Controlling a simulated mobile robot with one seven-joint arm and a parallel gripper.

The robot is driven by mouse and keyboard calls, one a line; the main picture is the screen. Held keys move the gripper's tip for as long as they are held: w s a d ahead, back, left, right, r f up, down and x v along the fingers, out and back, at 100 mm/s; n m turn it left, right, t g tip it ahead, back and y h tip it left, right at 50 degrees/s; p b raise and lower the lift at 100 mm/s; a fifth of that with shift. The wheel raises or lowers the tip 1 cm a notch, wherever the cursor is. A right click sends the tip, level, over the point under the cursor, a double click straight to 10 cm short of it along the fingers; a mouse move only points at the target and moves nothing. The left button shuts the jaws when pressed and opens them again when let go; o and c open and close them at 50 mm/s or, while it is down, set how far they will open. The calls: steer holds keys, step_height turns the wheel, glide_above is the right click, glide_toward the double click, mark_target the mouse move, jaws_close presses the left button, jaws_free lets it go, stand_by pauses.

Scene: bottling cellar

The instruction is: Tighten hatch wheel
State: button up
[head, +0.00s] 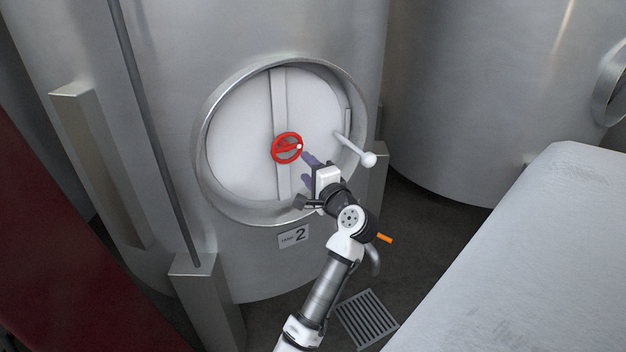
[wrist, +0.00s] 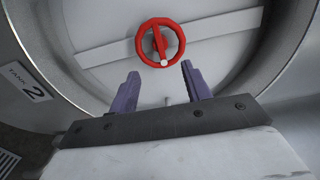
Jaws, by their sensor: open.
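A small red hatch wheel (head: 287,148) sits on the crossbar of a round, closed hatch door (head: 235,150) on a steel tank. It has a white knob on its rim, at the right in the head view. In the wrist view the red wheel (wrist: 160,42) is ahead of the fingertips, with the knob at its lower edge. My gripper (head: 307,168) is just right of and below the wheel in the head view. In the wrist view my gripper (wrist: 160,82) is open, its purple fingers spread and empty, apart from the wheel.
A lever with a white ball end (head: 368,159) sticks out at the hatch's right, close to my gripper. A raised steel rim (head: 214,190) rings the hatch. A "TANK 2" plate (head: 293,238) is below. A pale, flat-topped block (head: 530,240) stands at right; another tank (head: 460,90) is behind.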

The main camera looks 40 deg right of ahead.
steer(key=shift+v, duration=1.15)
